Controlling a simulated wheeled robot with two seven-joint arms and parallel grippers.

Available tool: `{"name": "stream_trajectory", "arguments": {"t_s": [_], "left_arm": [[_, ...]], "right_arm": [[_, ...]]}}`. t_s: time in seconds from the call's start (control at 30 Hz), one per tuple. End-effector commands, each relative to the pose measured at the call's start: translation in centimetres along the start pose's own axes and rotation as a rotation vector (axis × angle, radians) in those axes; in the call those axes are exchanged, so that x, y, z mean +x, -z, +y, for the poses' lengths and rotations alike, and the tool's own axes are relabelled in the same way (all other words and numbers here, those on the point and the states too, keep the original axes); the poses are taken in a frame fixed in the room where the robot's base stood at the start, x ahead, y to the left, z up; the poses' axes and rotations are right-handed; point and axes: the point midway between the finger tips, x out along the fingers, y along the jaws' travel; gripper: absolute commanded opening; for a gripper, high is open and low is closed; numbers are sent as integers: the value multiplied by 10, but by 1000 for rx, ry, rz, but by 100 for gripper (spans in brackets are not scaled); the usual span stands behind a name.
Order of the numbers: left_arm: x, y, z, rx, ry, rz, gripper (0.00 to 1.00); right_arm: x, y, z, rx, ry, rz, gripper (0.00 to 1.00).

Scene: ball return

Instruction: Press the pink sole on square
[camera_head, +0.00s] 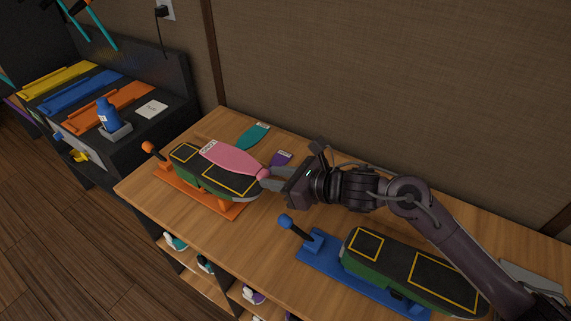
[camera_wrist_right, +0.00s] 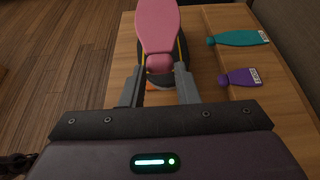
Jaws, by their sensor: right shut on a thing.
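The pink sole (camera_head: 232,156) is over the green and black shoe form (camera_head: 186,152) on the orange base (camera_head: 205,195). It lies at an angle across the form's yellow outlines, and I cannot tell if it touches the top. My right gripper (camera_head: 268,178) is shut on the narrow end of the sole. In the right wrist view the sole (camera_wrist_right: 160,25) points away from the gripper (camera_wrist_right: 159,85), covering most of the form beneath. My left gripper is not in view.
A teal sole (camera_head: 252,137) and a purple sole (camera_head: 281,158) lie flat behind the form. A second form (camera_head: 400,262) on a blue base (camera_head: 328,260) stands at the front right. Orange lever (camera_head: 148,147) and blue lever (camera_head: 287,222) stick up.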

Motion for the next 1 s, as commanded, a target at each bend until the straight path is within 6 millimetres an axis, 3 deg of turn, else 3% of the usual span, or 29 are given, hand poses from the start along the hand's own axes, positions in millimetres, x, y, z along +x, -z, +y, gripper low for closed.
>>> {"name": "stream_trajectory", "arguments": {"t_s": [0.47,0.93,1.0], "left_arm": [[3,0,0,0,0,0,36],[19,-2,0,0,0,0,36],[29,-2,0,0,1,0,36]], "right_arm": [[2,5,0,2,2,0,5],[17,40,0,3,3,0,5],[20,47,-1,0,3,0,5]]}}
